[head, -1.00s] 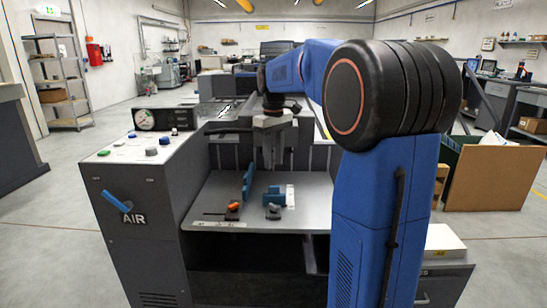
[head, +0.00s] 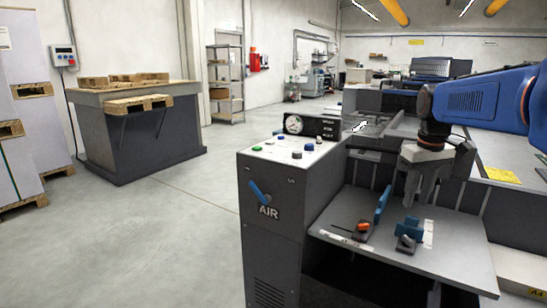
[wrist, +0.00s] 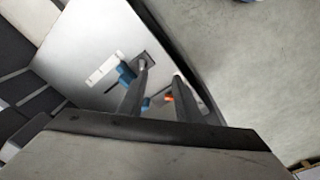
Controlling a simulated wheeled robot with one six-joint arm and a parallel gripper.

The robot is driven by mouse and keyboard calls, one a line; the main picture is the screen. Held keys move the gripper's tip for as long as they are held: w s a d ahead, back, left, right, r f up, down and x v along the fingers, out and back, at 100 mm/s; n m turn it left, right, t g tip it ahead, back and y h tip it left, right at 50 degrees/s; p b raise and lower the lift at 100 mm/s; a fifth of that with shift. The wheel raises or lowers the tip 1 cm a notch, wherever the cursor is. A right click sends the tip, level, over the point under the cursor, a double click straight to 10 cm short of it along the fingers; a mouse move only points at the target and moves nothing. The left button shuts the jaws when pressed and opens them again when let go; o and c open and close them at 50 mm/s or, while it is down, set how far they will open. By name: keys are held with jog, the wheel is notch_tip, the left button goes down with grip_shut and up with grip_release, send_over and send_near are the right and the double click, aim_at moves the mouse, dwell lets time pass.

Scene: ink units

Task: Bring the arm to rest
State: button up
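My arm (head: 487,103) is blue and black and reaches in from the right of the head view. My gripper (head: 421,204) hangs fingers down over the grey shelf (head: 455,243) of the machine. In the wrist view the two dark fingers of my gripper (wrist: 160,72) stand apart with nothing between them. Beyond them lie the pale shelf (wrist: 85,50), a blue block (wrist: 126,74) and a small orange-red piece (wrist: 169,98). How far the fingertips are above the shelf is hard to tell.
The machine's side cabinet (head: 272,200) carries a blue AIR lever (head: 258,192) and several knobs. A blue upright guide (head: 382,205) and an orange-topped clamp (head: 362,229) stand on the shelf. A grey bench (head: 138,140) with pallets stands far left. The floor between is clear.

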jog(key=s+a+f+t, duration=0.1)
jog(key=s+a+f, duration=0.2)
jog(key=s, duration=0.5)
jog(key=s+a+f+m+t, duration=0.1)
jog(key=s+a+f, duration=0.3)
jog(key=s, duration=0.4)
jog(key=s+a+f+m+t, duration=0.1)
jog(key=s+a+f, duration=0.3)
jog(key=s, duration=0.5)
notch_tip(320, 180, down, 2)
jog(key=shift+a+f+t, duration=0.1)
jog(key=shift+a+t, duration=0.05)
jog(key=shift+t, duration=0.25)
